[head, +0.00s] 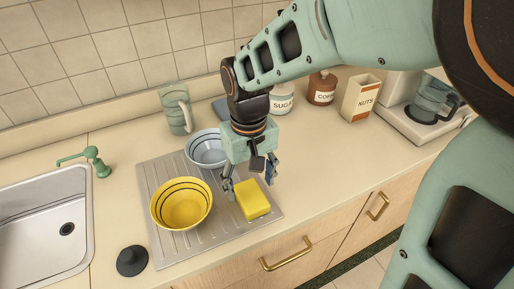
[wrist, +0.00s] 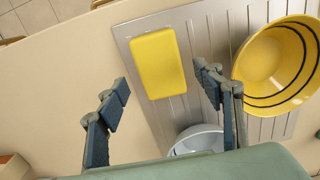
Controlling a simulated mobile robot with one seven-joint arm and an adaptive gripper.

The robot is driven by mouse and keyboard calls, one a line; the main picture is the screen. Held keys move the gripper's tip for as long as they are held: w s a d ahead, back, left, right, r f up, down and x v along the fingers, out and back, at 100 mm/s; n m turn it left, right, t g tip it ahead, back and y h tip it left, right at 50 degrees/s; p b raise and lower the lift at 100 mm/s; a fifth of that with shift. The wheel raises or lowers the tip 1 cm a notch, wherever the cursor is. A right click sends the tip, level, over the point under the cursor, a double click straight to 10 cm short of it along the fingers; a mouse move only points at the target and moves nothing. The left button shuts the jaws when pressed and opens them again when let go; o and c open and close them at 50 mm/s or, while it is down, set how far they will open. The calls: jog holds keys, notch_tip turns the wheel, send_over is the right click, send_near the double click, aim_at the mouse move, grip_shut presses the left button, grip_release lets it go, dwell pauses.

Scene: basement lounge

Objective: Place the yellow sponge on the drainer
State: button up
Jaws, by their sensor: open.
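The yellow sponge (head: 252,200) lies flat on the right part of the grey ribbed drainer (head: 168,247), beside the yellow bowl. In the wrist view the sponge (wrist: 158,64) lies on the drainer (wrist: 205,22) near its edge, ahead of the fingertips. My gripper (head: 250,183) is above the drainer, just behind the sponge in the head view. In the wrist view my gripper (wrist: 160,88) has its fingers spread wide with nothing between them, and the sponge appears apart from both fingers.
A yellow bowl (head: 181,205) and a grey-white bowl (head: 206,149) stand on the drainer, left of my gripper. A sink (head: 40,225) lies at left, with a dark round stopper (head: 131,261) near it. A pitcher (head: 177,110), jars and a coffee maker (head: 425,110) stand behind.

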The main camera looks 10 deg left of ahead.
aim_at(251, 194)
notch_tip(251, 194, up, 8)
jog(key=shift+f, duration=0.2)
